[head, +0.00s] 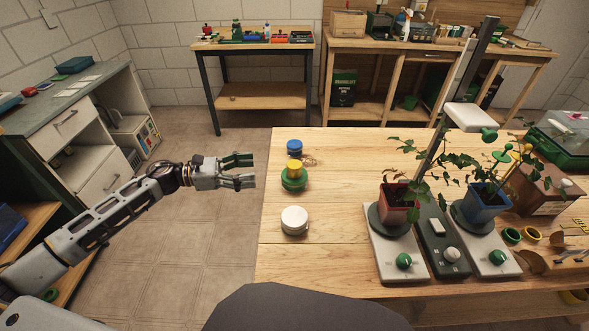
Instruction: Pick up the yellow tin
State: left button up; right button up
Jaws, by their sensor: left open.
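The yellow tin (294,166) is a small yellow cylinder near the left edge of the wooden table. It sits on or in a round green thing (293,183); I cannot tell which. My left gripper (254,169) is open and empty, to the left of the yellow tin and apart from it, with its fingers pointing right. A blue tin (294,148) stands just behind the yellow one, and a round white tin (294,220) stands in front of it. My right gripper is not in view.
The wooden table (335,255) is clear between the tins and the plant stands. A red pot (398,207) and a blue pot (484,206) with leafy plants stand on white bases at the right. A slanted grey post (470,70) rises behind them.

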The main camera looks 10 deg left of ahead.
pick_arm(q)
jog(key=shift+d, duration=0.15)
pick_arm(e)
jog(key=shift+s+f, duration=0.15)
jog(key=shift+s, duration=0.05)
pick_arm(q)
send_near(294, 167)
jog(key=shift+w+d+f, duration=0.25)
jog(key=shift+w+d, duration=0.6)
jog(key=shift+d, duration=0.15)
jog(key=shift+w+d+f, duration=0.2)
jog(key=shift+w+d, duration=0.6)
jog(key=shift+d, duration=0.3)
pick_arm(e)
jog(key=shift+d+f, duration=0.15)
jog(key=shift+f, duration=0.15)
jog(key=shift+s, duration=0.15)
